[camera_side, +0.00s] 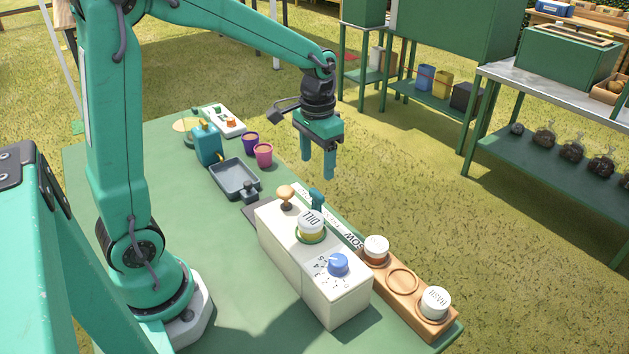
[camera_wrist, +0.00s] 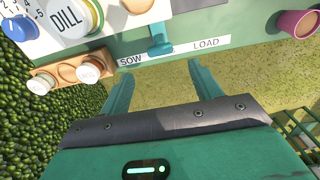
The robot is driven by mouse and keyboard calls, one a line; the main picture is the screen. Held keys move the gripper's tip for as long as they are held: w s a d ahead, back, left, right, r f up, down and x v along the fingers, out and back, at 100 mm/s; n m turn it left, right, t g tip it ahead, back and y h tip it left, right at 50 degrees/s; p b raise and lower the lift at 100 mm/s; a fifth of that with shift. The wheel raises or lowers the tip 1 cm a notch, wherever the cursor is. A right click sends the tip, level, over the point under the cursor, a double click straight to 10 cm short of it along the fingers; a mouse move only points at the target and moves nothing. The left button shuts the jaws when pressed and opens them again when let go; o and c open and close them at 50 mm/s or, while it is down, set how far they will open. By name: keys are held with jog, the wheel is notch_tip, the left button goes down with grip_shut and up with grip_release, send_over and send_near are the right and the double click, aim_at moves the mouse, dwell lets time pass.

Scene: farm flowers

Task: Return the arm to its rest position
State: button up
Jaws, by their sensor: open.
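My gripper (camera_side: 318,165) hangs above the far edge of the green table (camera_side: 240,306), its two teal fingers apart with nothing between them. In the wrist view the open fingers (camera_wrist: 160,88) point toward the table edge, with the SOW and LOAD label strip (camera_wrist: 173,49) just beyond them. My arm is raised and reaches out from its base at the table's left. The white seeder box (camera_side: 318,282) stands below and nearer than my gripper. It carries a jar marked DILL (camera_side: 311,224), a blue dial (camera_side: 338,264) and a wooden knob (camera_side: 285,192).
A wooden rack (camera_side: 404,280) holds two white-lidded jars, with an empty ring between them. A grey tray (camera_side: 235,178), a teal bottle (camera_side: 207,143), a purple pot (camera_side: 250,142) and a pink pot (camera_side: 263,154) stand on the table. Green benches (camera_side: 556,140) stand beyond open grass.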

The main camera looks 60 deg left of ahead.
jog(key=s+d+r+t, duration=0.1)
jog(key=s+r+t, duration=0.1)
jog(key=s+r, duration=0.2)
jog(key=s+d+r+t, duration=0.2)
jog(key=s+r+t, duration=0.1)
jog(key=s, duration=0.8)
jog(key=shift+s+d+r+t, duration=0.15)
jog(key=shift+d+r+t, duration=0.15)
jog(key=shift+r, duration=0.2)
dwell(1.0)
